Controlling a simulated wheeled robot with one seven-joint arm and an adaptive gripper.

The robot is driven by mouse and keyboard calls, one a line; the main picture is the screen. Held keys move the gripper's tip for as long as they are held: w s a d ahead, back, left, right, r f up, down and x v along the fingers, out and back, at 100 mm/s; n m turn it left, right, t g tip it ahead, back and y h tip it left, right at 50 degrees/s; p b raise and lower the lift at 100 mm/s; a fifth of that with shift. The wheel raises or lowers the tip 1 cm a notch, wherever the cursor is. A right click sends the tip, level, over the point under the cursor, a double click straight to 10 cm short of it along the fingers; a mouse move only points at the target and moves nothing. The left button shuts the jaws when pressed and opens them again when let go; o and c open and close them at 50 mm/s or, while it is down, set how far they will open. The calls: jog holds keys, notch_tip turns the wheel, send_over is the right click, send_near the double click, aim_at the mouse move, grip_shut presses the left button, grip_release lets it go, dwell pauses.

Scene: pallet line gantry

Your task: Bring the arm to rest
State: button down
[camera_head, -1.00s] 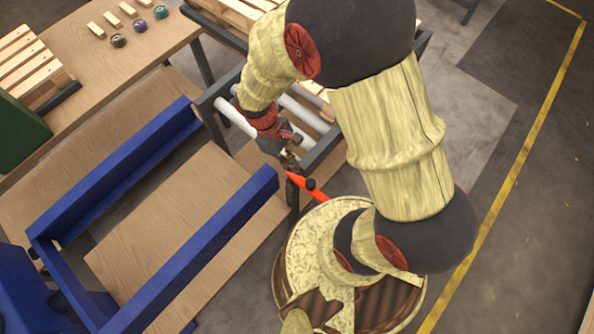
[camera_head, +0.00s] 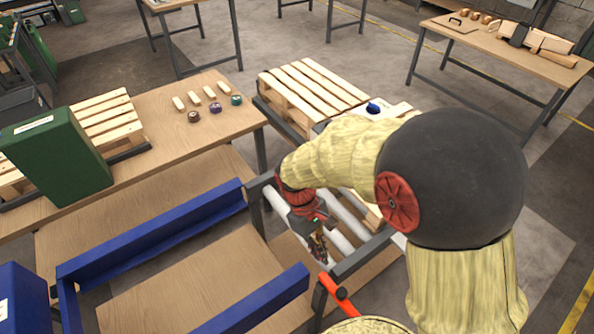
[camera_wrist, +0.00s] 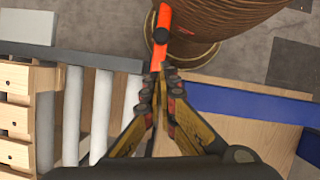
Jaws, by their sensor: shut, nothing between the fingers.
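My gripper (camera_head: 318,248) points down over the near end of the roller conveyor (camera_head: 345,242). In the wrist view my gripper (camera_wrist: 161,72) has its fingertips together with nothing between them. An orange-red bar with a black knob (camera_head: 340,294) sticks out at the conveyor's near corner. In the wrist view the orange-red bar (camera_wrist: 163,20) lies just past the fingertips; I cannot tell whether they touch it. My arm is bent, its padded links covering part of the conveyor and the floor to the right.
A blue frame (camera_head: 150,235) stands left of the gripper over wooden boards. A wooden table (camera_head: 160,140) holds small blocks, round pieces and a green box (camera_head: 55,155). A pallet (camera_head: 310,88) sits behind the conveyor. Another table (camera_head: 500,50) stands at the back right.

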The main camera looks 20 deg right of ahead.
jog(key=s+r+m+t+y, duration=0.1)
jog(key=s+r+m+t, duration=0.1)
jog(key=r, duration=0.9)
jog(key=s+r+m+t+y, duration=0.1)
jog(key=s+r+m+t, duration=0.2)
jog(key=r+t, duration=0.4)
notch_tip(320, 180, up, 5)
jog(key=shift+d+r+m, duration=0.1)
jog(key=shift+d+m, duration=0.15)
jog(key=shift+m, duration=0.15)
